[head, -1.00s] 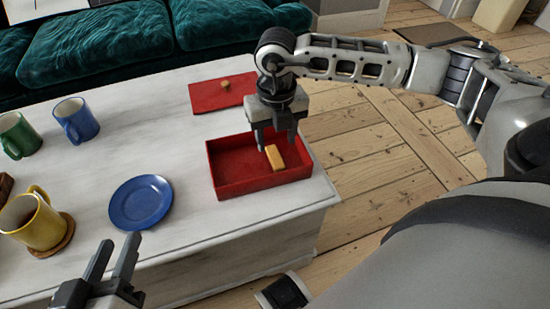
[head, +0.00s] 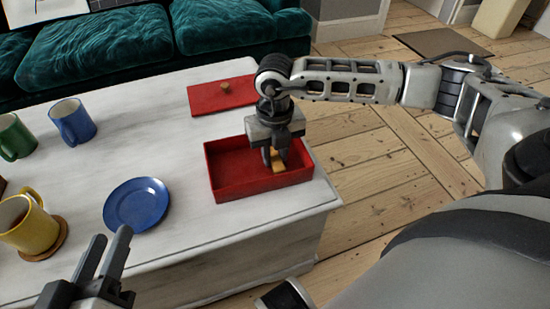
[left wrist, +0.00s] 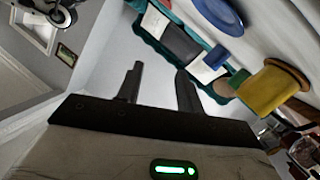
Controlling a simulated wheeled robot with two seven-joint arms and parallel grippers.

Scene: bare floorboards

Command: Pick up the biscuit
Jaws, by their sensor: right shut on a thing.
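The biscuit (head: 278,166) is a small tan block in the red box (head: 222,183) at the table's right end. My right gripper (head: 275,161) reaches down into the box and is shut on the biscuit, its fingers hiding part of it. My left gripper (head: 104,257) is open and empty in front of the table at the lower left; its two fingers also show apart in the left wrist view (left wrist: 158,88).
A red lid (head: 222,97) with a knob lies behind the box. A blue plate (head: 136,203), a yellow mug (head: 27,226) on a coaster, a blue mug (head: 72,122) and a green mug (head: 14,138) stand to the left. A green sofa (head: 120,50) is behind.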

